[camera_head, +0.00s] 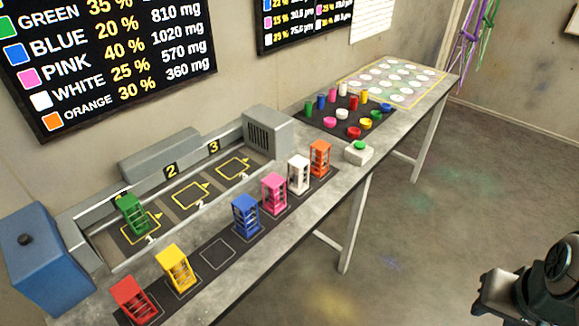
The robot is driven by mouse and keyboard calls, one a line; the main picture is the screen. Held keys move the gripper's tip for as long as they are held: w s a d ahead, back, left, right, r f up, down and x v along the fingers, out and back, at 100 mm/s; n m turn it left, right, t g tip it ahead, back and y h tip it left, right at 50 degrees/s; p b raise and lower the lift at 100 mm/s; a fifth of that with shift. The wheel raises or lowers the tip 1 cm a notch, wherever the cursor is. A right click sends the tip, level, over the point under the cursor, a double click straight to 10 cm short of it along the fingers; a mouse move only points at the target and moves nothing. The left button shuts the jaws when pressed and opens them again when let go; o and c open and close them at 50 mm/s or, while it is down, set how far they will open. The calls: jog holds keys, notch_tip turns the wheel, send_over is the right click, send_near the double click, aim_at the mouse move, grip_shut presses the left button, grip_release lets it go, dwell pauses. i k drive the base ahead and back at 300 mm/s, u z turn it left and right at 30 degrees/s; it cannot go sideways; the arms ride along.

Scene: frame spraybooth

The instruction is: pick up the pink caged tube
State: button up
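The pink caged tube (274,194) stands upright on the dark strip along the front of the bench. It is between the blue caged tube (246,215) on its left and the white caged tube (299,174) on its right. My gripper (492,296) is at the lower right of the view, over the floor and well apart from the pink tube. Only part of it shows, cut by the frame edge, and whether its fingers are open cannot be made out.
An orange caged tube (320,158) stands beyond the white one. Yellow (175,267) and red (134,300) ones stand nearer. A green one (132,214) is in the numbered tray's slot 1. A white button box (358,152) sits farther right. Open floor (440,190) lies in front.

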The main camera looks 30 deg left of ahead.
aim_at(273, 180)
jog(key=u, duration=0.7)
jog(key=i, duration=0.75)
jog(key=u, duration=1.25)
jog(key=i, duration=0.2)
jog(key=u, duration=0.1)
